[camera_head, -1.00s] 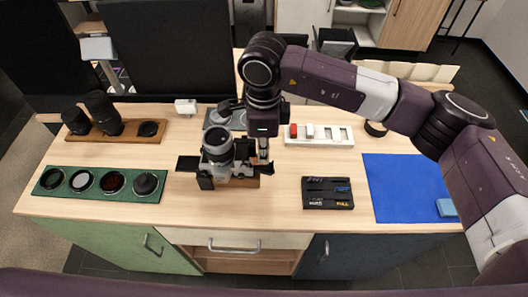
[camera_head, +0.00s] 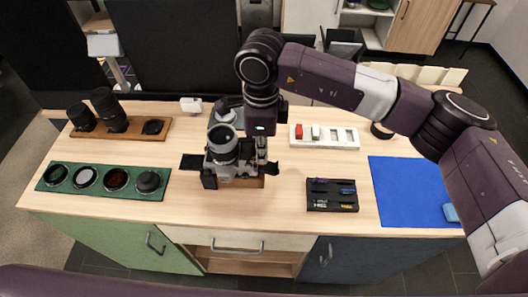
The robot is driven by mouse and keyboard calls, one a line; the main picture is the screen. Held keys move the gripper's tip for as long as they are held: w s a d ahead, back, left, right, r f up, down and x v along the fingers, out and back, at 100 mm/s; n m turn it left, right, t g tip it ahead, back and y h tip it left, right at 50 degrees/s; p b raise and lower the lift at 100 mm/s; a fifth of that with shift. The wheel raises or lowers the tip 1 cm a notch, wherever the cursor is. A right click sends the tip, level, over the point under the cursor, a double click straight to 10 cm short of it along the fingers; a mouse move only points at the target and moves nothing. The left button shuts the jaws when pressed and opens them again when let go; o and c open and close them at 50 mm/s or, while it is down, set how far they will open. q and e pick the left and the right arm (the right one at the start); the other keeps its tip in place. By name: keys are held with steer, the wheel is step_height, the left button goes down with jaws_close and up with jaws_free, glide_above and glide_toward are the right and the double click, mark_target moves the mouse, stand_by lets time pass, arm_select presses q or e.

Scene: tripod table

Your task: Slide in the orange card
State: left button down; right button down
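A camera (camera_head: 222,146) with its lens up front stands on a small wooden block in the middle of the table, with dark flaps sticking out at both sides. My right gripper (camera_head: 262,160) points down right beside the camera's right side, close to the flap there. Its fingers are small and partly hidden by the camera, so I cannot tell whether they hold anything. I cannot make out the orange card. A black card case (camera_head: 332,205) with purple and blue items lies to the right of the camera. My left gripper is not in view.
A green tray (camera_head: 108,192) with several round filters is at the front left, a wooden lens tray (camera_head: 138,133) behind it. A white holder (camera_head: 345,139) with a red block stands at the back right. A blue mat (camera_head: 405,200) lies at the right. The front middle is clear.

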steer(key=shift+a+b, duration=0.4)
steer(key=shift+a, duration=0.25)
steer(key=c, duration=2.7)
jaws_free()
steer(key=shift+o, duration=1.1)
steer(key=shift+a, duration=0.1)
steer(key=shift+f, duration=0.1)
steer(key=shift+d+b, duration=0.4)
steer(key=shift+d, duration=0.2)
steer(key=shift+d+b, duration=0.35)
steer(key=shift+d, duration=0.85)
